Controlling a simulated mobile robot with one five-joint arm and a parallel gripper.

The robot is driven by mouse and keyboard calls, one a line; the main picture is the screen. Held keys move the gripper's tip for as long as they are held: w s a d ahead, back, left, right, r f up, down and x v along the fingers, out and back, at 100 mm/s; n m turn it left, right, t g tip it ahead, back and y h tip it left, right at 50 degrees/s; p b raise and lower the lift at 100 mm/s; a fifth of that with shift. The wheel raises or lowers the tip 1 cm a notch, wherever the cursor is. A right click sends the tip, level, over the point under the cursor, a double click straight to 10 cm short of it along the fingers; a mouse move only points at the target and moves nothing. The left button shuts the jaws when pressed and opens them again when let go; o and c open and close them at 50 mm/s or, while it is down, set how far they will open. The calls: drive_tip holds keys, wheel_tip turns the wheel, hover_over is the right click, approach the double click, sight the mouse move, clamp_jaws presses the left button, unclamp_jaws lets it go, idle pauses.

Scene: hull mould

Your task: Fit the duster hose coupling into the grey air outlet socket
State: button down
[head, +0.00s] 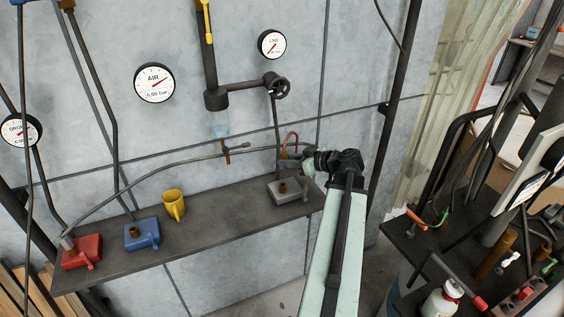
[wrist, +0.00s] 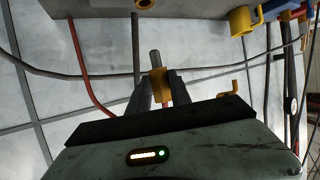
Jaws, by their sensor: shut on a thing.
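My gripper (head: 304,160) reaches in from the right, above the right end of the shelf. It is shut on the duster hose coupling (head: 283,155), which has an orange-yellow collar; a red hose loops up above it. In the wrist view the coupling (wrist: 157,82) sits between my fingers (wrist: 156,98), its grey tip pointing up in that picture, toward the shelf. The grey air outlet (head: 284,193) stands on the shelf's right end, with a brass socket on top. The coupling is above the socket and apart from it. In the wrist view a brass piece shows at the top edge, too cut off to identify surely.
A grey hose (head: 150,171) runs from the red outlet past a yellow hook toward my gripper. A valve pipe (head: 243,87) hangs on the wall above.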

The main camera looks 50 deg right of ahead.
wheel_tip(320, 180, down, 6)
drive_tip(key=b, duration=0.6)
drive_tip(key=shift+w+a, duration=0.1)
drive_tip(key=shift+r, duration=0.1)
idle(1.2)
drive_tip(key=shift+f+b, duration=0.35)
drive_tip(key=shift+f, duration=0.1)
drive_tip(key=shift+f+b, duration=1.55)
drive_tip(key=c, duration=1.1)
unclamp_jaws()
